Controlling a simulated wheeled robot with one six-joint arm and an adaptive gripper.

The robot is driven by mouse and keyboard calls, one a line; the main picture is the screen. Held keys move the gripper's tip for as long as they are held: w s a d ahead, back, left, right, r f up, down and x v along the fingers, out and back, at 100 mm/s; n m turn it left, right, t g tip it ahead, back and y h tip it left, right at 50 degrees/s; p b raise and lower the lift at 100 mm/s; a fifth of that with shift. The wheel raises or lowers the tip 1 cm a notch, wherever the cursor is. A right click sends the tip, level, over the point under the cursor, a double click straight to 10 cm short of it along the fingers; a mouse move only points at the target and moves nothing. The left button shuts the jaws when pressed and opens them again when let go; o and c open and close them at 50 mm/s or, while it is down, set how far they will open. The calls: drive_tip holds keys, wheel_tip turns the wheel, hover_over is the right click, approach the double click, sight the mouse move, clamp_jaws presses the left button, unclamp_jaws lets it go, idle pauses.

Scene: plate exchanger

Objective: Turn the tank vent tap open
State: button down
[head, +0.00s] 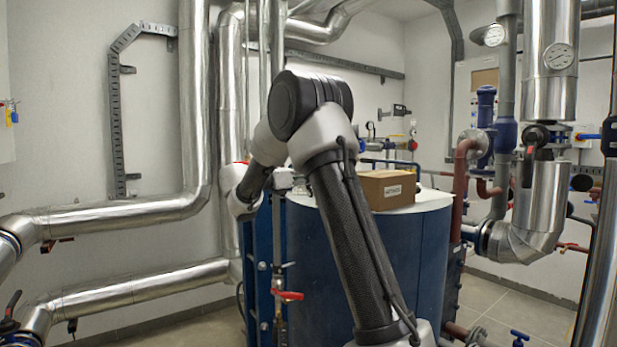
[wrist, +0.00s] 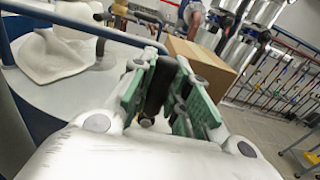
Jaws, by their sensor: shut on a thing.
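My gripper (wrist: 166,62) shows in the wrist view, its green-padded fingers low over the tank top. It is shut on a dark upright piece (wrist: 157,90), which looks like the handle of the tank vent tap. The fingers cover most of it, so I cannot tell how far it is turned. The blue tank (head: 425,250) with its pale lid stands behind my arm in the head view. There my arm hides the gripper and the tap. The tank's pale lid also shows in the wrist view (wrist: 60,98).
A cardboard box (head: 388,189) sits on the lid, and it stands close beyond the fingers in the wrist view (wrist: 208,62). A red-handled tap (head: 288,295) is low in front of the tank. Silver pipes (head: 130,215) run along the left; pipework (head: 548,190) stands right.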

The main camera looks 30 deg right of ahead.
drive_tip(key=shift+f, duration=0.1)
drive_tip(key=c, duration=1.3)
unclamp_jaws()
drive_tip(key=shift+c, duration=0.2)
drive_tip(key=a, duration=1.2)
drive_tip(key=shift+s, duration=0.2)
